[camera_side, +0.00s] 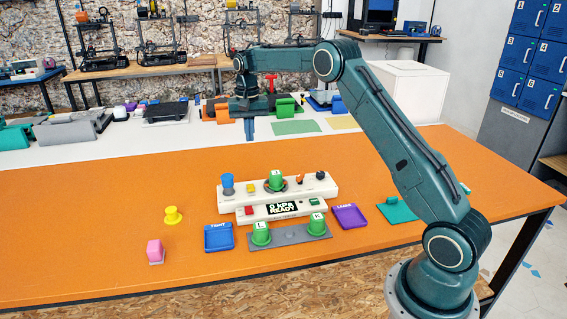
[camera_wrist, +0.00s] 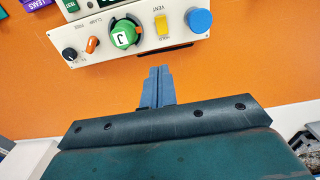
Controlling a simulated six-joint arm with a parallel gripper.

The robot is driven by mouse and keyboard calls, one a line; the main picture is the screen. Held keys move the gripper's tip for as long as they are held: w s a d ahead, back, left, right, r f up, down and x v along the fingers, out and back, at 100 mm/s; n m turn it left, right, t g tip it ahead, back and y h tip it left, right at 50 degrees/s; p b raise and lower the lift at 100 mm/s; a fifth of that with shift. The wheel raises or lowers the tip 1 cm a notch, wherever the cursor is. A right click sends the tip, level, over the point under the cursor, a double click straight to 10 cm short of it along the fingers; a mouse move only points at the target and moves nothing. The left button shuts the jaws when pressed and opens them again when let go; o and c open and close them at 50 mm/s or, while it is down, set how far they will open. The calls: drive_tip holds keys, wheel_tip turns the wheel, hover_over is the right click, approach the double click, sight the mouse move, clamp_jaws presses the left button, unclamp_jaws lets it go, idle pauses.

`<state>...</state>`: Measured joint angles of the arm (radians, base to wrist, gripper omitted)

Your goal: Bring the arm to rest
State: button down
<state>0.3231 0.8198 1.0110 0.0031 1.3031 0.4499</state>
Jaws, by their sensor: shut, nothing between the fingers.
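My gripper (camera_side: 249,129) is shut and empty. In the side view it hangs pointing down, above the table behind the white control panel (camera_side: 325,190), clear of everything under it. In the wrist view the blue fingers of my gripper (camera_wrist: 156,72) lie side by side with no gap. They point toward the panel (camera_wrist: 88,50), over the orange table top (camera_wrist: 110,97), and nothing is held. My arm reaches over from the right with its elbow raised.
The panel carries a green capped part (camera_side: 276,180), a blue knob (camera_side: 227,181) and a display (camera_side: 283,207). In front are a blue tray (camera_side: 218,237), a purple tray (camera_side: 349,217) and a grey plate (camera_side: 290,236) with two green parts. A yellow spool (camera_side: 173,216) and pink block (camera_side: 155,250) stand left.

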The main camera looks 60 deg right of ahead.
drive_tip(key=s+a+r+n+t, duration=0.3)
drive_tip(key=s+a+r+n, duration=0.1)
drive_tip(key=s+a+r, duration=1)
drive_tip(key=s+a+f+n+t, duration=0.1)
drive_tip(key=s+a+n, duration=0.1)
drive_tip(key=s, duration=1)
drive_tip(key=s+a+f+n+t, duration=0.1)
drive_tip(key=s+a+f+n, duration=0.1)
drive_tip(key=s, duration=1.1)
drive_tip(key=shift+a+n+t, duration=0.3)
drive_tip(key=shift+a+n, duration=0.1)
drive_tip(key=shift+a, duration=0.15)
drive_tip(key=shift+w, duration=0.1)
